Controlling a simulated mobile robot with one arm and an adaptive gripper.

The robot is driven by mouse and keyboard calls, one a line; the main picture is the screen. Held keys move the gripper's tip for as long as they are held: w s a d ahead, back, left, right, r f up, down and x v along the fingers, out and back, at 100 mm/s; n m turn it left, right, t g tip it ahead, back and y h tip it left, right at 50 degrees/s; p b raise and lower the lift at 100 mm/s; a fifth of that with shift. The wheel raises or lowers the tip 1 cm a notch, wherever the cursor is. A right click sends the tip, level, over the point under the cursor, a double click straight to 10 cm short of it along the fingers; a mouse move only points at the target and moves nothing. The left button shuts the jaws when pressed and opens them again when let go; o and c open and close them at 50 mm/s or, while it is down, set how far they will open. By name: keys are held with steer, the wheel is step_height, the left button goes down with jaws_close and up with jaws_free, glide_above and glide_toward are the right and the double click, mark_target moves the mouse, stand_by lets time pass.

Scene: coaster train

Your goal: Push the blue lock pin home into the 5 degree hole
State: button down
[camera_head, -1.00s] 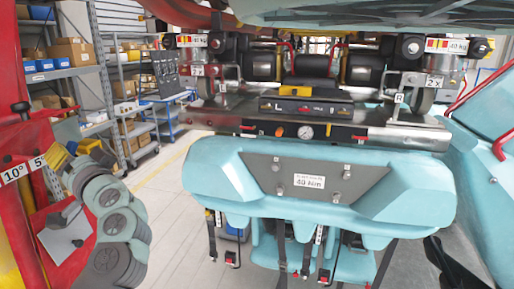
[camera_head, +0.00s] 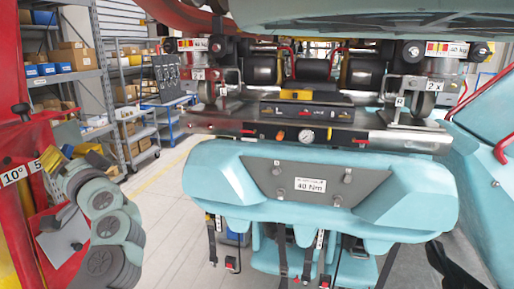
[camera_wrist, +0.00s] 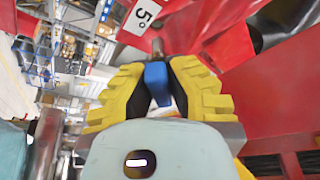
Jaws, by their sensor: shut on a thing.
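My gripper (camera_wrist: 158,68) has yellow ribbed fingers with black pads. It is shut on the blue lock pin (camera_wrist: 157,84), whose blue grip shows between the fingers. A grey metal shaft (camera_wrist: 158,47) shows just beyond the blue grip, towards the red frame beside the white "5°" label (camera_wrist: 141,17). The hole itself is hidden, so I cannot tell how deep the pin sits. In the head view my gripper (camera_head: 51,158) is at the left, close to the red post's "10° 5" label (camera_head: 14,176); the pin is too hidden to make out there.
The red post (camera_head: 18,140) carries a black knob (camera_head: 21,110) above the label. A light blue coaster car (camera_head: 225,185) with a grey plate (camera_head: 270,175) hangs in the middle. Shelves (camera_head: 90,75) stand behind. Open floor (camera_head: 165,215) lies between my arm and the car.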

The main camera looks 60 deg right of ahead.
steer(key=shift+w+a+b, duration=0.3)
steer(key=shift+w+b, duration=0.05)
steer(key=shift+w, duration=0.4)
steer(key=shift+b, duration=0.4)
steer(key=shift+w+a+b, duration=0.3)
steer(key=shift+w+b, duration=0.05)
steer(key=shift+w, duration=0.45)
steer(key=shift+w+a+b, duration=0.3)
steer(key=shift+w+b, duration=0.05)
steer(key=shift+w, duration=0.4)
stand_by(1.1)
steer(key=shift+c, duration=0.7)
jaws_free()
steer(key=shift+s+d, duration=0.1)
steer(key=b+v, duration=0.3)
steer(key=v, duration=0.4)
stand_by(0.5)
stand_by(0.5)
